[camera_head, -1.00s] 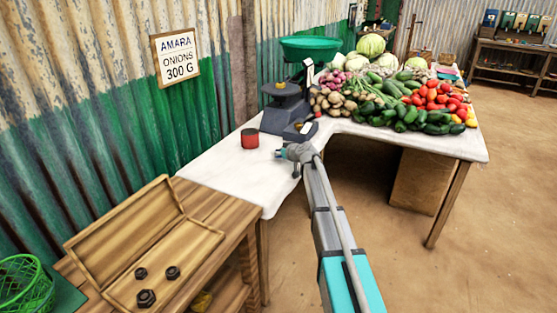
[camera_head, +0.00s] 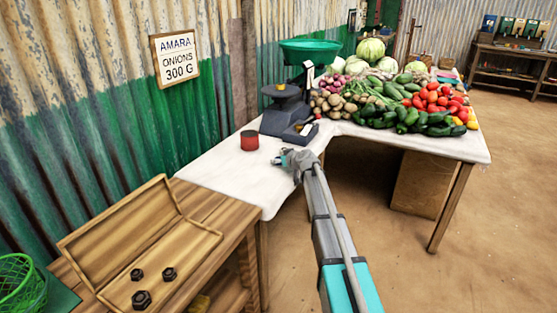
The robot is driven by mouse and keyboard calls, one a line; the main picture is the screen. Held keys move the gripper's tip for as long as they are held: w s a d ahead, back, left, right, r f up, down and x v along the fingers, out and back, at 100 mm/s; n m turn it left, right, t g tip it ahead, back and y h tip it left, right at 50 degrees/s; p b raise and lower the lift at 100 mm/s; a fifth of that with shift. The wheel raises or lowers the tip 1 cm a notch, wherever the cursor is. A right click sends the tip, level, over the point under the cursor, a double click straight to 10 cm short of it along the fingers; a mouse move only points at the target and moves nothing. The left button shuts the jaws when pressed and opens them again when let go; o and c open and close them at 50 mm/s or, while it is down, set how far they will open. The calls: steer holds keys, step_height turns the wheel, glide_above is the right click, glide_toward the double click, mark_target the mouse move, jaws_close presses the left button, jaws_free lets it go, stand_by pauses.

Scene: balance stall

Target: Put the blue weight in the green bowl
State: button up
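The green bowl (camera_head: 308,47) sits on top of the dark balance scale (camera_head: 287,115), at the back of the white-topped table. My gripper (camera_head: 280,159) is over the table's near part, in front of the scale and right of a red cylinder. A small blue-teal patch shows at its tip. I cannot tell whether this is the blue weight or part of the gripper. The fingers are too small to tell open from shut. No other blue weight is clearly seen.
The red cylinder (camera_head: 249,140) stands on the white table (camera_head: 215,170). A wooden box (camera_head: 190,262) holds 3 dark weights (camera_head: 141,299). Vegetables (camera_head: 400,105) crowd the table right of the scale. A green wire basket (camera_head: 20,285) is at lower left.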

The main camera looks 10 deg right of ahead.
steer(key=shift+o, duration=0.4)
steer(key=shift+f, duration=0.15)
steer(key=p+v, duration=0.5)
steer(key=v, duration=0.9)
steer(key=shift+f, duration=0.1)
stand_by(0.4)
steer(key=s+a+f+m+g+h, duration=0.1)
steer(key=s+a+f+g+h, duration=0.1)
steer(key=s, duration=0.9)
steer(key=s+a+f+m+g+h, duration=0.1)
steer(key=s+f+g, duration=0.4)
steer(key=s, duration=0.7)
steer(key=s+a+f+m+g+h, duration=0.2)
steer(key=s+f+m+g+h, duration=0.1)
steer(key=s, duration=0.8)
steer(key=shift+s+a+f+g, duration=0.25)
steer(key=shift+a+f+g, duration=0.15)
steer(key=shift+f+g, duration=0.45)
steer(key=shift+o, duration=0.2)
steer(key=shift+r, duration=0.15)
